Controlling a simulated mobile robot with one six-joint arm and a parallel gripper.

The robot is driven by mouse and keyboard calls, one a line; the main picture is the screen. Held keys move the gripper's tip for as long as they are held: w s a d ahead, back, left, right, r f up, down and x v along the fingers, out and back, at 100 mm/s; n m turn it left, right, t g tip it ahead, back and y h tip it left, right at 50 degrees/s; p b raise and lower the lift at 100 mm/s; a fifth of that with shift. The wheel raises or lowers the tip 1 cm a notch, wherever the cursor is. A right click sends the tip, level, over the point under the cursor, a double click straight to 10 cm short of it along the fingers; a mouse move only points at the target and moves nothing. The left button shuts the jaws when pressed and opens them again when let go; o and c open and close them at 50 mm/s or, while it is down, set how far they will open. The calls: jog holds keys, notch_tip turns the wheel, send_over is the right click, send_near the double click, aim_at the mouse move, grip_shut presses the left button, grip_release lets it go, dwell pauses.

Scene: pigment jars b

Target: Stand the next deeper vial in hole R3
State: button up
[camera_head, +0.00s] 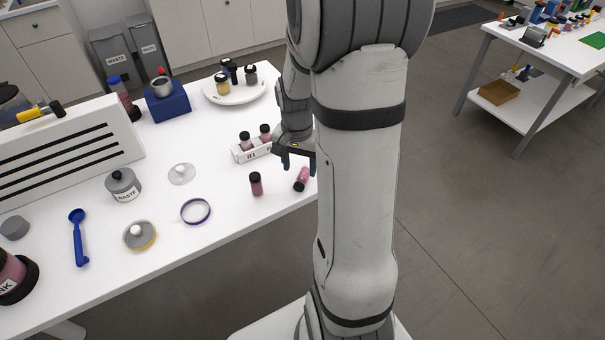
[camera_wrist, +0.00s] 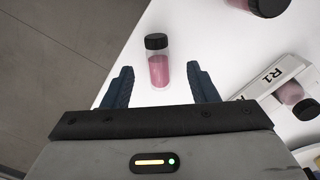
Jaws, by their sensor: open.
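The white rack (camera_head: 252,153) marked R1 at its visible end stands near the table's right edge. Two black-capped vials, one left (camera_head: 246,141) and one right (camera_head: 265,133), stand in it. A deep rose vial (camera_head: 256,184) stands upright on the table in front of the rack. A lighter pink vial (camera_head: 302,176) appears to lie on its side near the edge, its cap away from my gripper. In the wrist view this pink vial (camera_wrist: 159,72) shows between and beyond my fingertips. My gripper (camera_wrist: 160,85) is open and empty. Hole R3 cannot be made out.
A white plate (camera_head: 235,95) with several dark-capped jars and a blue stand (camera_head: 168,106) are behind. A purple-rimmed ring (camera_head: 196,211), a clear lid (camera_head: 181,174) and a waste jar (camera_head: 123,185) lie left. The rack (camera_wrist: 262,88) is close on the right in the wrist view.

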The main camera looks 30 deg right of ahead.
aim_at(301, 179)
jog(key=shift+s+f+p, duration=0.15)
jog(key=shift+f+p, duration=0.05)
jog(key=shift+f, duration=1)
jog(key=shift+s+f+p, duration=0.15)
jog(key=shift+f, duration=1)
jog(key=shift+c, duration=0.5)
jog(key=c, duration=0.9)
jog(key=shift+c, duration=0.2)
